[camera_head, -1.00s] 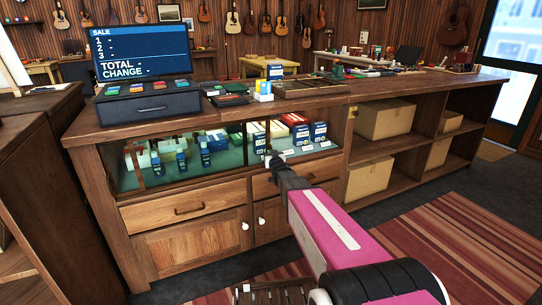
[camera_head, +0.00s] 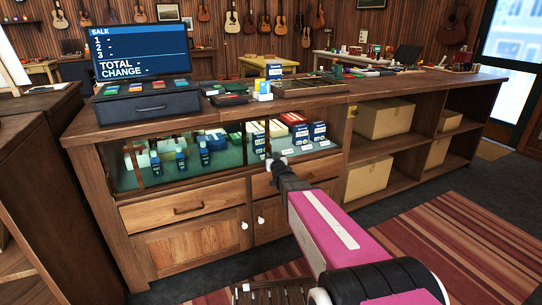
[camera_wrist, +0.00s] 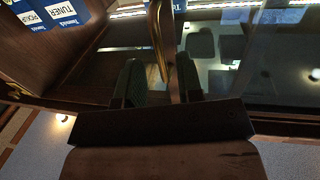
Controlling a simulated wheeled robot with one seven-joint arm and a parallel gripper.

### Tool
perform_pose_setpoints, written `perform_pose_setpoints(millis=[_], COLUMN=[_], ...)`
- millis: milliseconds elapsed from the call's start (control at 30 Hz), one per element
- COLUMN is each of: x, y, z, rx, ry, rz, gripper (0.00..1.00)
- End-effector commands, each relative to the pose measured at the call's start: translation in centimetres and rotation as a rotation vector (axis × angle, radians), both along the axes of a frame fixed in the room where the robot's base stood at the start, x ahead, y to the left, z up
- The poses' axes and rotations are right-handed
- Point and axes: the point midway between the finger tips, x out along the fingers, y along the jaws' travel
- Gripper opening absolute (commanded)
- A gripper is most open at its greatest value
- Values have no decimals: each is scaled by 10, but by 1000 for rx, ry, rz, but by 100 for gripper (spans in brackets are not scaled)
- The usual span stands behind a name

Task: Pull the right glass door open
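The right glass door (camera_head: 296,152) is the right part of the display case front, with blue, white and red boxes behind it. The lower end of the handle is hidden.
The left glass part (camera_head: 180,163) of the case holds several small boxes. Wooden drawers and cupboard doors with white knobs (camera_head: 261,221) are below. A cash register (camera_head: 146,95) stands on the counter. Open shelves with cardboard boxes (camera_head: 384,119) are to the right. A striped rug (camera_head: 450,235) covers the floor.

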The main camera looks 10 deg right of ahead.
Motion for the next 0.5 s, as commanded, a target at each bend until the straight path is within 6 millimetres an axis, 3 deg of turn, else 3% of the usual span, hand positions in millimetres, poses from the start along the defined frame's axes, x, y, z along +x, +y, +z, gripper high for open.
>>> perform_pose_setpoints(millis=[33,300,500], x=[-14,-62,-74], y=[-1,-7,-8], z=[1,1,0], rx=[0,0,-1], ry=[1,0,-1], rz=[0,0,0], gripper=[34,34,34])
